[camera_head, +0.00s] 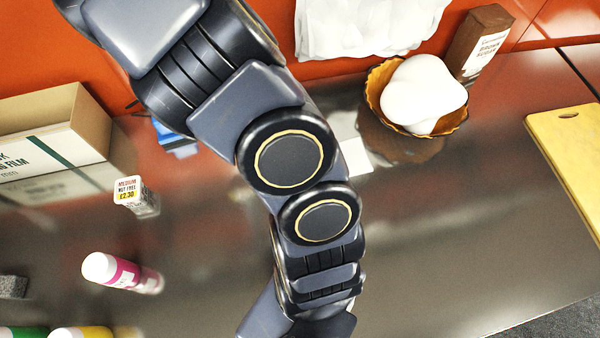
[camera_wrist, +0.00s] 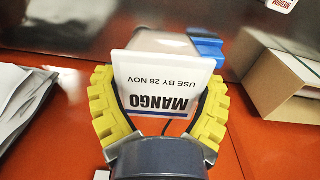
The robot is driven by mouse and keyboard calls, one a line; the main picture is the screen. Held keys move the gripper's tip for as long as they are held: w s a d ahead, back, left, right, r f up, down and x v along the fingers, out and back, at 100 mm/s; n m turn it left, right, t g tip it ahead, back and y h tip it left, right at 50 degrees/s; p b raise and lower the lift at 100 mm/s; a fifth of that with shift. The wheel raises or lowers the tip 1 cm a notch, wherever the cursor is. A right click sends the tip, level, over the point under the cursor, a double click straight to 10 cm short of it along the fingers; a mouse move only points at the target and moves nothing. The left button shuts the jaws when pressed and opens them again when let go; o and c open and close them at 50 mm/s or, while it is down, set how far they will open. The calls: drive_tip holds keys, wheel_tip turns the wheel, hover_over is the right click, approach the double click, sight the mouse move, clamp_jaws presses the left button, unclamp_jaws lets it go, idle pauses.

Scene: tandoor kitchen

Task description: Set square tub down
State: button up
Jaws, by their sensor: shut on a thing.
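My gripper (camera_wrist: 158,82) is shut on the tub, one yellow ribbed finger on each side. Whether the tub's base touches the counter is hidden.
The dark shiny counter (camera_head: 440,220) has bare room right of my arm. An open carton (camera_head: 60,130) stands left. White cloth (camera_head: 365,25), an amber bowl (camera_head: 375,95) and a board (camera_head: 570,160) lie right.

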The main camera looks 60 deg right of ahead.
drive_tip(key=s+d+f+m, duration=0.3)
drive_tip(key=s+d+m, duration=0.2)
drive_tip(key=s+d, duration=0.3)
drive_tip(key=s+d+f+m, duration=0.4)
drive_tip(key=s+d+m, duration=0.1)
drive_tip(key=s, duration=0.5)
drive_tip(key=s+a+f+m, duration=0.1)
drive_tip(key=s+f+m, duration=0.3)
drive_tip(key=s, duration=0.6)
drive_tip(key=s+a+f+m, duration=0.15)
drive_tip(key=s+m, duration=0.35)
drive_tip(key=s, duration=0.6)
drive_tip(key=shift+w+d+f, duration=0.15)
drive_tip(key=shift+d+f, duration=0.05)
drive_tip(key=shift+f, duration=1.85)
drive_tip(key=shift+w+d+f, duration=0.1)
drive_tip(key=shift+d+f, duration=0.05)
drive_tip(key=shift+f, duration=1.85)
drive_tip(key=o, duration=1)
drive_tip(key=shift+f, duration=0.1)
drive_tip(key=shift+o, duration=0.2)
wheel_tip(320, 180, up, 12)
